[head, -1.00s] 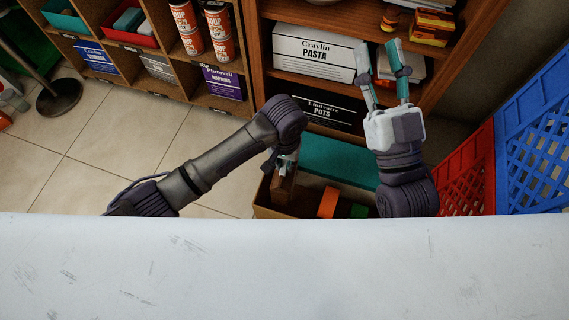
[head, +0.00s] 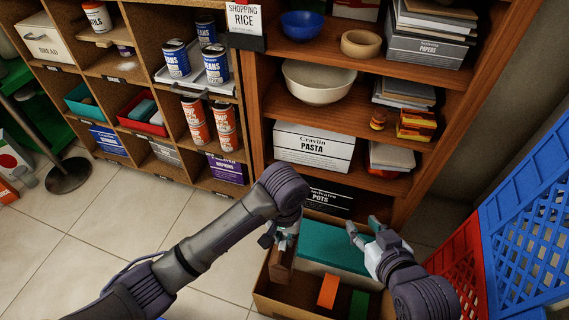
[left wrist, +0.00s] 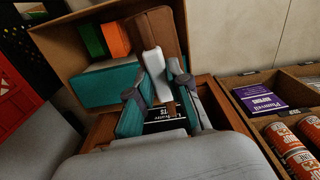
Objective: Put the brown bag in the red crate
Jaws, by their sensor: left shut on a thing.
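The brown bag (head: 279,265) stands at the left end of an open cardboard box, between my left gripper's fingers. My left gripper (head: 281,238) points down and is shut on its top. In the left wrist view the bag (left wrist: 156,28) shows brown with a pale strip, beyond the left gripper's fingertips (left wrist: 158,80). The red crate (head: 462,262) is at the right, beside my right forearm; its red lattice wall also shows at the left wrist view's left edge (left wrist: 18,95). My right gripper (head: 364,226) is open and empty, above the teal box's right end.
The cardboard box (head: 268,296) also holds a teal box (head: 330,246), an orange item (head: 328,291) and a green item (head: 359,304). A blue crate (head: 528,225) stands right of the red one. Wooden shelves (head: 335,105) stand close behind.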

